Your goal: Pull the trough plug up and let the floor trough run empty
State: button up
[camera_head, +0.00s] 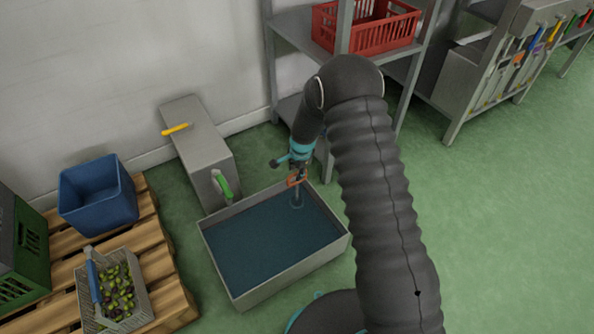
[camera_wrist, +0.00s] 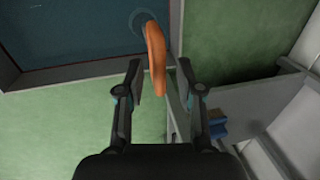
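The floor trough (camera_head: 295,273) is a grey rectangular box holding dark blue liquid (camera_head: 262,243). The trough plug has an orange handle (camera_head: 296,181) above a thin upright stem (camera_head: 297,196), which enters the liquid near the trough's far right corner. The wrist view shows the orange handle (camera_wrist: 156,60) and a round ring (camera_wrist: 142,22) in the liquid. My gripper (camera_head: 297,172) is at the handle. In the wrist view my gripper (camera_wrist: 160,66) is open, with the handle between its fingers and gaps visible on both sides. The plug's base is not clear under the liquid.
A shelf rack (camera_head: 298,32) with a red crate (camera_head: 368,30) stands behind my arm. A pallet (camera_head: 160,262) with a blue bin (camera_head: 97,193) is left. Green floor at right is clear.

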grip_shut()
jog(key=shift+w+r+p, duration=0.1)
jog(key=shift+r+p, duration=0.85)
jog(key=shift+r, duration=1.3)
jog(key=shift+o, duration=1.1)
grip_release()
jog(key=shift+r, duration=0.15)
notch_tip(320, 180, up, 12)
jog(key=s+d, duration=0.1)
jog(key=s, duration=0.1)
jog(key=shift+d+f, duration=0.15)
jog(key=shift+f, duration=0.1)
